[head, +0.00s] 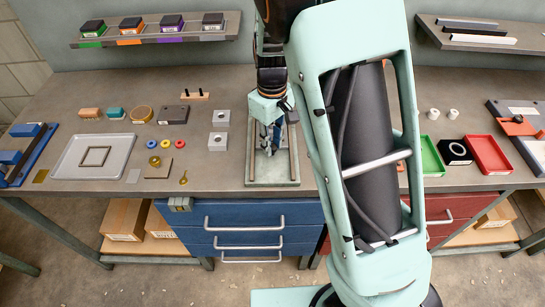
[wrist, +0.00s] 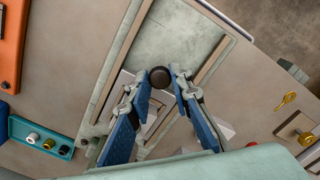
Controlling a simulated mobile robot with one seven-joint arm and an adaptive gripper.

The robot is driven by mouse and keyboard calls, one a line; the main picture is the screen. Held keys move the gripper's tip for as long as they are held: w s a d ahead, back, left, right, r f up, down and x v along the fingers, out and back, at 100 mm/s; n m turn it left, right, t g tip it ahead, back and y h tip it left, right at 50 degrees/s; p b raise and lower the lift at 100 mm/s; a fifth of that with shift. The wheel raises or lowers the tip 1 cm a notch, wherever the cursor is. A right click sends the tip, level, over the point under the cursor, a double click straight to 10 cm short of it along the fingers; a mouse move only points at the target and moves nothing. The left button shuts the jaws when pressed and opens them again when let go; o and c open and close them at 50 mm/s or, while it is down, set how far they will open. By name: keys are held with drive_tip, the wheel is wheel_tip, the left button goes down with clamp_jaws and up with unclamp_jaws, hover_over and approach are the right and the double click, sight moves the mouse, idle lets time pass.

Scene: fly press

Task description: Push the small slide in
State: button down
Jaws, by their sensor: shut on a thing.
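A pale green-grey base plate (head: 272,182) with long rails along its sides stands at the middle of the bench, and its bare surface also shows in the wrist view (wrist: 178,38). My gripper (head: 268,148) is low over this plate. In the wrist view, my gripper (wrist: 160,82) has its blue fingers closed around a dark round knob (wrist: 160,77). The knob sits between the fingertips, over the plate between the rails. I cannot tell which pale part under my fingers is the small slide; the fingers hide much of it.
Two grey blocks (head: 218,142) stand left of the plate. Farther left are coloured rings (head: 166,144) and a light tray (head: 92,157). Green (head: 424,156) and red (head: 489,154) trays lie to the right. My arm hides the bench right of the plate.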

drive_tip(key=shift+w+r, duration=0.1)
drive_tip(key=shift+w, duration=0.3)
drive_tip(key=c, duration=1.7)
unclamp_jaws()
drive_tip(key=shift+w, duration=0.1)
drive_tip(key=shift+c, duration=0.2)
drive_tip(key=shift+s, duration=0.2)
